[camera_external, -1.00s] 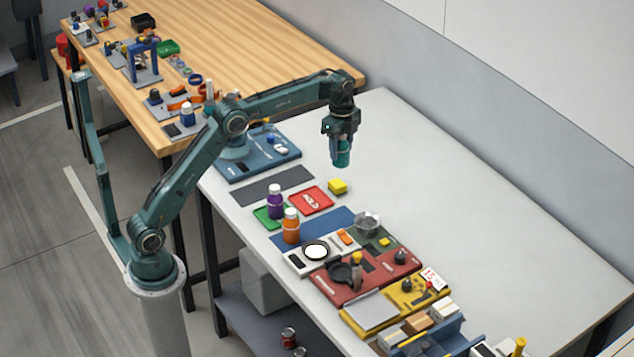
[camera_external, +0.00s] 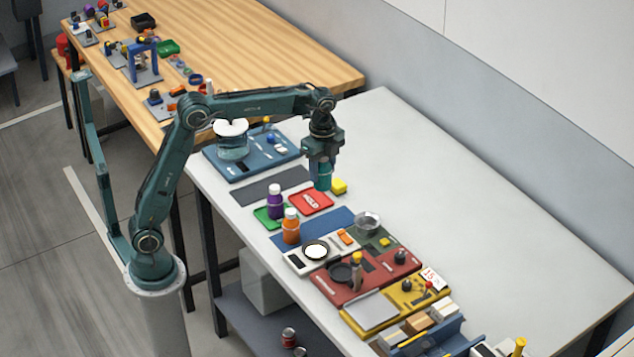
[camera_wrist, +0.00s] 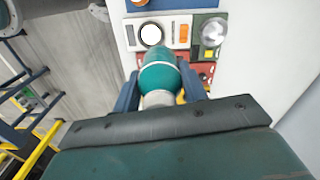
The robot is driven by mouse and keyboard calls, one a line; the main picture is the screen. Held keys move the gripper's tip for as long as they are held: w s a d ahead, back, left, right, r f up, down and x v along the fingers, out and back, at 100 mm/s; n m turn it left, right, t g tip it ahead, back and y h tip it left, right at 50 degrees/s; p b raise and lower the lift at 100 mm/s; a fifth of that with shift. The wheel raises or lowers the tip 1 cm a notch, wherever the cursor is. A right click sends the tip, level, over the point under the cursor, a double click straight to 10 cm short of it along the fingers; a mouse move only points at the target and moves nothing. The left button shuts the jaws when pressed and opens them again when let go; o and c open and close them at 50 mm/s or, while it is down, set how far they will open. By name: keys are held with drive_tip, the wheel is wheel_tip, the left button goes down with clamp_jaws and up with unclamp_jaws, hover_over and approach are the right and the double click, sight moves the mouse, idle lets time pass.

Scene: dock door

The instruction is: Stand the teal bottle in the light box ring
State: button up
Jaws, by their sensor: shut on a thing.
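The teal bottle (camera_external: 323,179) is upright in my gripper (camera_external: 323,163), which points down above the table behind the red tray. In the wrist view my gripper (camera_wrist: 160,92) has one dark finger on each side of the teal bottle (camera_wrist: 159,76). The light box (camera_external: 302,262) is a pale panel with a lit white disc in a dark ring (camera_external: 316,251). The ring is empty and lies nearer the camera than the bottle. The wrist view also shows the ring (camera_wrist: 151,34), just beyond the bottle.
A red tray (camera_external: 311,201) and a yellow block (camera_external: 339,187) are close to the held bottle. The table's right side is clear.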

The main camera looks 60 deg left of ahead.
drive_tip(key=shift+s+d, duration=0.3)
drive_tip(key=shift+s, duration=0.45)
drive_tip(key=shift+s+d, duration=0.3)
drive_tip(key=shift+s, duration=0.4)
wheel_tip(320, 180, down, 16)
drive_tip(key=shift+r, duration=0.2)
drive_tip(key=shift+f, duration=0.1)
drive_tip(key=shift+f, duration=2.05)
drive_tip(key=shift+f, duration=0.35)
drive_tip(key=o, duration=1.1)
drive_tip(key=shift+r, duration=0.1)
